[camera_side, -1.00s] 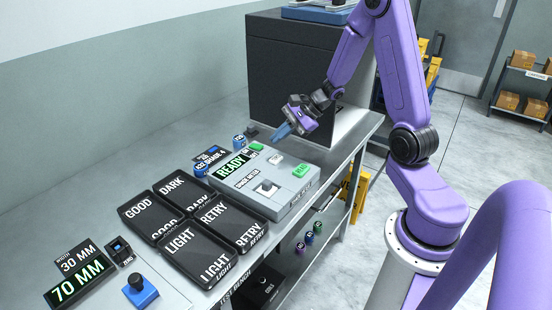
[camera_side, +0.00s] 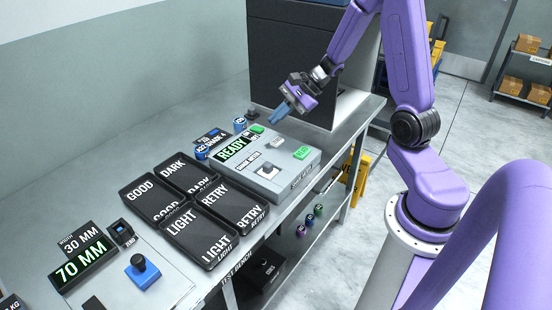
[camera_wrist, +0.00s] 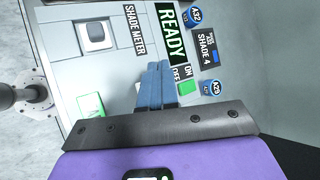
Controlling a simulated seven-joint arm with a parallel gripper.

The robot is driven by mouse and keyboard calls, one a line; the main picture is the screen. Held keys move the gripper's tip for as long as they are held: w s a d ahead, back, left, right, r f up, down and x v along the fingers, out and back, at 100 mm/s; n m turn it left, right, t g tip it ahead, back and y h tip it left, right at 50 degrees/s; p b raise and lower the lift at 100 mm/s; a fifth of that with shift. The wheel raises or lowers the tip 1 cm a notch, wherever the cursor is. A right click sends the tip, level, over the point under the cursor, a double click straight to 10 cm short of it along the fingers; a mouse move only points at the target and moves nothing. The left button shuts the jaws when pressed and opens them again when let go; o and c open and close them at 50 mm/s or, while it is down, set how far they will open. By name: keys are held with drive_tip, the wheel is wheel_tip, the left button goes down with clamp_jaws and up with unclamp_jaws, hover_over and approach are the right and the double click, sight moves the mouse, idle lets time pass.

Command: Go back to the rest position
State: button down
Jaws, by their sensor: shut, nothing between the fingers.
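My gripper (camera_side: 278,113) has blue fingers pressed together with nothing between them. In the side view it hangs above the back edge of the grey shade meter (camera_side: 293,181), apart from it. In the wrist view the shut fingers (camera_wrist: 155,84) show over the meter, whose display reads READY. Two blue-and-white labelled spools, one reading A32 (camera_wrist: 193,16) and one reading A29 (camera_wrist: 213,88), stand beside the SHADE 4 display (camera_wrist: 207,48).
Black trays marked GOOD (camera_side: 141,190), DARK, LIGHT and RETRY lie on the bench left of the meter. A 70 MM display (camera_side: 84,262) and a blue knob unit (camera_side: 141,278) stand at the front left. A dark cabinet (camera_side: 290,70) stands behind the gripper.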

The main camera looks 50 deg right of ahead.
drive_tip(key=s+a+r+n+g, duration=0.3)
drive_tip(key=s+a+n+g, duration=0.4)
drive_tip(key=s+a+n, duration=0.75)
drive_tip(key=s+r+n+h, duration=0.1)
drive_tip(key=s+n+h, duration=0.2)
drive_tip(key=s+n, duration=0.3)
drive_tip(key=s+r+n+t+h, duration=0.1)
drive_tip(key=s+n+h, duration=0.2)
drive_tip(key=s+n, duration=0.3)
drive_tip(key=n, duration=0.3)
drive_tip(key=shift+s+r, duration=0.35)
drive_tip(key=shift+s, duration=0.05)
